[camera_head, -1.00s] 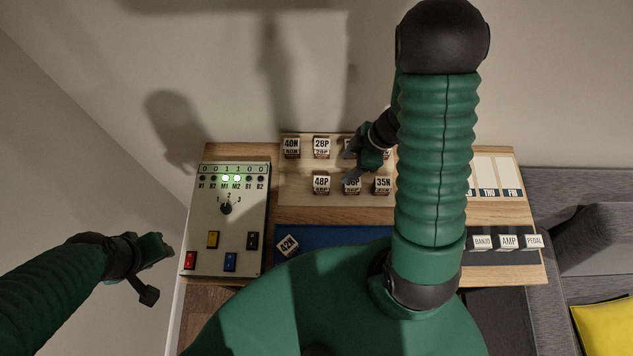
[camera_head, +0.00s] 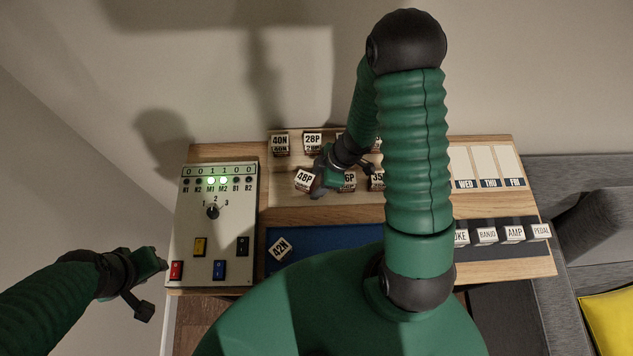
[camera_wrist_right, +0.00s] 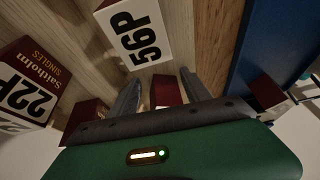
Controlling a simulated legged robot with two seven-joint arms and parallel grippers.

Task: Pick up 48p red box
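The 48P box (camera_head: 305,180), with a white label, is at the left of the front row and tilted, its right side partly covered by my right gripper (camera_head: 319,182). In the right wrist view a dark red box (camera_wrist_right: 167,90), fitting the place of 48P, is between the fingers of my right gripper (camera_wrist_right: 161,82); its label is not readable there.
The 40N box (camera_head: 280,142) and 28P box (camera_head: 313,140) are behind; 22P (camera_wrist_right: 24,88) shows in the wrist view. The 42N box (camera_head: 279,249) lies on the blue mat (camera_head: 325,238). A switch panel (camera_head: 190,222) stands left.

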